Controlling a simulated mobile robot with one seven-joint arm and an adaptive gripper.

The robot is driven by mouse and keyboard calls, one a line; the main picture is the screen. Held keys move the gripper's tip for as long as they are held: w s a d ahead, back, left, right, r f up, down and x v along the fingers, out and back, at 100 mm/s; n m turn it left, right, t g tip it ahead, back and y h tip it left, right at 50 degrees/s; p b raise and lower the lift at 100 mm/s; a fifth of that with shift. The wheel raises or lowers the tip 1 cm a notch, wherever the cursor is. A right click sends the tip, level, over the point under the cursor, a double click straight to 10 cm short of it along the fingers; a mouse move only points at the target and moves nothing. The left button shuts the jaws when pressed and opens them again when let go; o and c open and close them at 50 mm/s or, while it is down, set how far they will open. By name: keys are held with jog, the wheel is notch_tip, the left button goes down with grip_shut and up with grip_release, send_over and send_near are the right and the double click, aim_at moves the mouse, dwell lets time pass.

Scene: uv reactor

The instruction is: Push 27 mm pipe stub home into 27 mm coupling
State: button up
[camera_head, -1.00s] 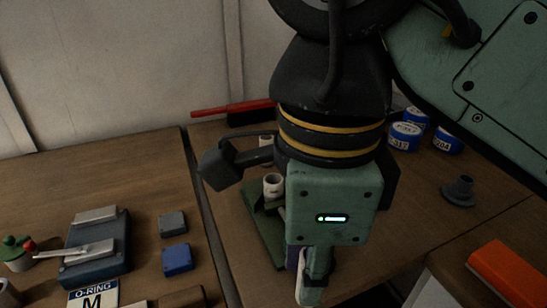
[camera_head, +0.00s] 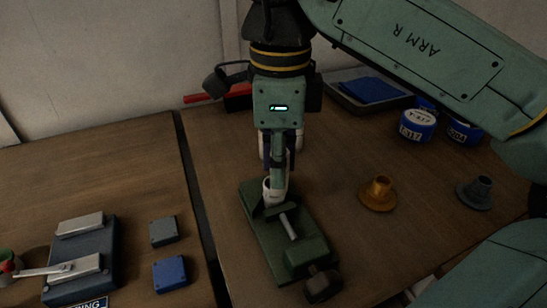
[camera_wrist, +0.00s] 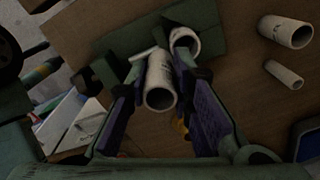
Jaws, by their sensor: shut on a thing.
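My gripper (camera_head: 277,185) points down over the green fixture (camera_head: 290,245) and is shut on a white pipe stub. In the wrist view the stub (camera_wrist: 160,80) sits between the purple finger pads, its open end towards the camera. The white coupling (camera_head: 275,192) stands upright in the fixture, partly hidden by a finger in the head view. In the wrist view a white tube that looks like the coupling (camera_wrist: 187,40) shows close beside the stub at the green fixture.
Two other white pipes, a wide one (camera_wrist: 287,31) and a thin one (camera_wrist: 284,75), stand apart on the table. A gold flanged part (camera_head: 378,193), a grey flanged part (camera_head: 477,192) and blue-white cans (camera_head: 417,125) are right. A blue block (camera_head: 170,274) is left.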

jog(key=w, duration=0.3)
jog(key=shift+w+a+f+p, duration=0.1)
jog(key=shift+a+p, duration=0.25)
jog(key=shift+a, duration=0.05)
jog(key=shift+f+p, duration=0.4)
jog(key=shift+f, duration=1.4)
jog(key=shift+f, duration=0.25)
jog(key=o, duration=0.9)
jog(key=shift+c, duration=0.2)
jog(key=shift+r, duration=0.15)
